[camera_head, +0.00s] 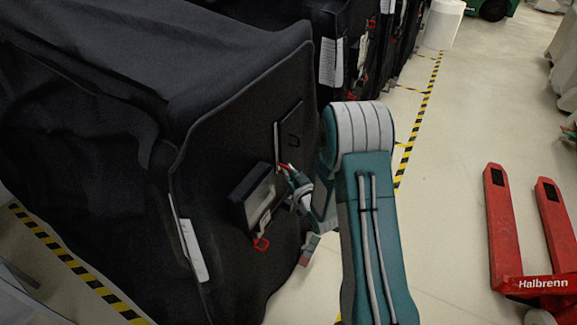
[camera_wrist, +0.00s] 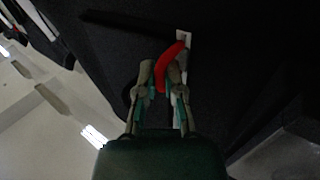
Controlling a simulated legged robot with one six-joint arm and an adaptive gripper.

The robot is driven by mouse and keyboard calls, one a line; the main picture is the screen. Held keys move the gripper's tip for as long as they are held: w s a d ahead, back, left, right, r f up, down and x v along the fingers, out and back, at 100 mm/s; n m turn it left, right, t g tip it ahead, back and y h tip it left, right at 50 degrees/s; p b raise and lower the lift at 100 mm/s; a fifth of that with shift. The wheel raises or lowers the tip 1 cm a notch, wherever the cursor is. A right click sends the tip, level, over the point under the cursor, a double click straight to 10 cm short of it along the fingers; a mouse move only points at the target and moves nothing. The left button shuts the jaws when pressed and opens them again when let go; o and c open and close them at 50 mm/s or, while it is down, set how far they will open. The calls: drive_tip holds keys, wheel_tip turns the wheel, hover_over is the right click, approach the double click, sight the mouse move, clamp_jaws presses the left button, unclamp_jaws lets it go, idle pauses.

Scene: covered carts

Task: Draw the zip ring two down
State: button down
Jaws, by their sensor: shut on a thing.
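A black fabric cover (camera_head: 225,145) hangs over the nearest cart. My gripper (camera_head: 287,170) is at its end face, beside a dark flap, with a bit of red at its fingertips. In the wrist view my gripper (camera_wrist: 163,82) is shut on a red ring (camera_wrist: 174,60), which stands tilted between the fingers. A pale strip (camera_wrist: 184,38) shows at the ring's upper end, against the black cover. Another red ring (camera_head: 262,244) hangs lower on the same face, apart from my gripper. I cannot read any number on either ring.
A dark box (camera_head: 253,193) sticks out of the cover just left of my gripper. More covered carts (camera_head: 345,45) stand behind. A red pallet truck (camera_head: 535,285) stands at the right. Open floor lies between, with a yellow-black line (camera_head: 425,105).

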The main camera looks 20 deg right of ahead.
drive_tip(key=c, duration=0.7)
unclamp_jaws()
drive_tip(key=shift+w, duration=0.1)
drive_tip(key=s, duration=0.4)
drive_tip(key=s+d, duration=0.1)
drive_tip(key=s, duration=0.3)
drive_tip(key=s+d, duration=0.1)
drive_tip(key=s, duration=0.2)
drive_tip(key=shift+s+d, duration=0.1)
drive_tip(key=shift+s, duration=0.3)
